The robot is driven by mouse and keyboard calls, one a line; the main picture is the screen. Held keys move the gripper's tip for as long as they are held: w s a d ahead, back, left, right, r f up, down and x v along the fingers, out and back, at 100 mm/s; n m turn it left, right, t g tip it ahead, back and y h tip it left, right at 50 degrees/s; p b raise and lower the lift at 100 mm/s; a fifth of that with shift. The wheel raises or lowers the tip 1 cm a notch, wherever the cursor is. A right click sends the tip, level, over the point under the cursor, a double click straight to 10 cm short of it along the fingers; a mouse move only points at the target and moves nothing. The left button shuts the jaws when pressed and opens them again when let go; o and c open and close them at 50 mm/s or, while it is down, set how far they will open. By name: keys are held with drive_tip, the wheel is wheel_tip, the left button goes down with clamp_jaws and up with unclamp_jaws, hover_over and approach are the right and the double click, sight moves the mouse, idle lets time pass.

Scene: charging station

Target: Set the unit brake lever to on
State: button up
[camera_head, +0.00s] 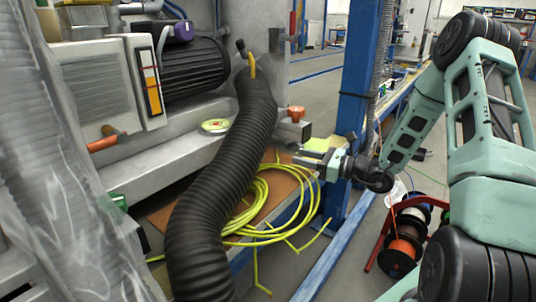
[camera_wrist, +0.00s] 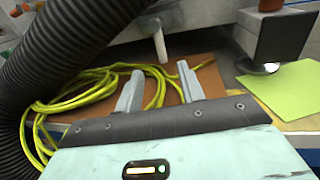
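My gripper (camera_head: 300,157) reaches in from the right, close to the front of the grey unit (camera_head: 160,160), above the bench. In the wrist view my gripper (camera_wrist: 160,70) has its two fingers apart with nothing between them. A pale, short rod-like lever (camera_wrist: 160,46) sticks down from the unit's grey edge, just beyond the gap between the fingertips and apart from them. I take it for the brake lever, but no on or off marking is readable. I cannot make out this lever in the head view.
A thick black corrugated hose (camera_head: 225,180) runs down left of my gripper. A coiled yellow cable (camera_head: 265,205) lies on the brown board below. A grey box with a red knob (camera_head: 296,113) is behind. A blue post (camera_head: 355,110) stands close by my wrist.

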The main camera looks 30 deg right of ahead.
drive_tip(key=b+x, duration=0.3)
drive_tip(key=x, duration=0.8)
drive_tip(key=shift+w+a, duration=0.2)
clamp_jaws()
